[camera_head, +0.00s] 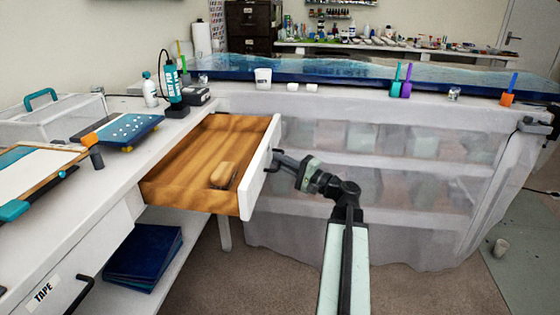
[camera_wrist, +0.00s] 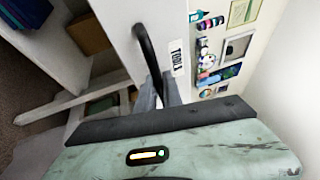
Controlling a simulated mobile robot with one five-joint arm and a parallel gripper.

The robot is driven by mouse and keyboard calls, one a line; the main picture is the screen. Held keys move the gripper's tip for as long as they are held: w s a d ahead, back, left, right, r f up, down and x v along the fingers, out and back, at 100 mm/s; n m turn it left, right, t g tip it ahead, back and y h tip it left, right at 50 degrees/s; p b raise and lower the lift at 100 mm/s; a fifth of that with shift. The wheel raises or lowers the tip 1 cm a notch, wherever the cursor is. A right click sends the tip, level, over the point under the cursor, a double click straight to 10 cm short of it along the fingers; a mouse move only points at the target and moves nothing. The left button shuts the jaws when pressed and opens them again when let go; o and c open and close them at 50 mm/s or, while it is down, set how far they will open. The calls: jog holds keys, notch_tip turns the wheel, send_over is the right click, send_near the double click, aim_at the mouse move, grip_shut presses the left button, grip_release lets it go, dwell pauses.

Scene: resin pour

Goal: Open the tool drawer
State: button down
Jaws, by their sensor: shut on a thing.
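The tool drawer (camera_head: 257,172) is pulled well out of the white bench, showing its wooden inside. A tan block-like item (camera_head: 222,175) and a dark thin item lie in it. My gripper (camera_head: 277,162) is at the drawer's white front and shut on the dark handle, which is mostly hidden behind the jaws in the head view. In the wrist view the black bar handle (camera_wrist: 148,50) runs down to my gripper (camera_wrist: 155,118), beside a TOOLS label (camera_wrist: 177,58) on the front.
A closed TAPE drawer (camera_head: 50,292) is at lower left. Dark blue panels (camera_head: 145,253) lie on the shelf below the bench. A plastic-draped rack (camera_head: 400,190) stands right behind my arm. Bare floor (camera_head: 430,290) is open at lower right.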

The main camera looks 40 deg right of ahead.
jog(key=c, duration=1.5)
grip_release()
jog(key=shift+w, duration=0.1)
jog(key=shift+a, duration=0.15)
jog(key=b+v, duration=0.1)
jog(key=v, duration=0.6)
jog(key=shift+s, duration=0.35)
